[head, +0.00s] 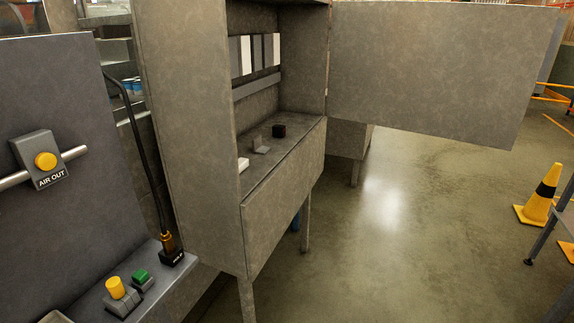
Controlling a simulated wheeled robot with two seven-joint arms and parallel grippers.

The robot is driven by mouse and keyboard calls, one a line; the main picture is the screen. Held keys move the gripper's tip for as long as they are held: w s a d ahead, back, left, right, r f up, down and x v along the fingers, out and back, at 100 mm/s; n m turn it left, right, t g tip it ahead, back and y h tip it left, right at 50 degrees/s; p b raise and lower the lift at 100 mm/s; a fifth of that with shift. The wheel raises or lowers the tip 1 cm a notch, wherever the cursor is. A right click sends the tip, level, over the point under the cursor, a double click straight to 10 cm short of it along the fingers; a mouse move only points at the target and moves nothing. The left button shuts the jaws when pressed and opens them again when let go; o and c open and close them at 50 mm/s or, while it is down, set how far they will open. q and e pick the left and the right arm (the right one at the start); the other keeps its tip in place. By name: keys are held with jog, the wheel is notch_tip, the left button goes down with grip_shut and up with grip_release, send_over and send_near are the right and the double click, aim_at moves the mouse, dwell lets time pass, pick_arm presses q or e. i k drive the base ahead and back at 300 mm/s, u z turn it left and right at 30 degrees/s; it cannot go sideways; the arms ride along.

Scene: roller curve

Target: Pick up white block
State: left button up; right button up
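A small white block (243,164) lies on the lower shelf (290,138) of an open grey cabinet. It is at the left end of the shelf, partly hidden by the cabinet's side wall. On the same shelf are a grey angled piece (261,146) and a black block (279,131), both to the right of and farther back than the white block. Neither of my grippers shows in the head view.
The cabinet's side wall (190,120) stands left of the opening; its door (430,70) is swung open rightward. A panel with a yellow button (45,160) stands left. A yellow cone (540,195) is at the right. The floor (400,240) between is clear.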

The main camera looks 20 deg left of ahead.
aim_at(243, 163)
jog(key=z, duration=0.05)
jog(key=i, duration=1.5)
jog(key=u, duration=2.2)
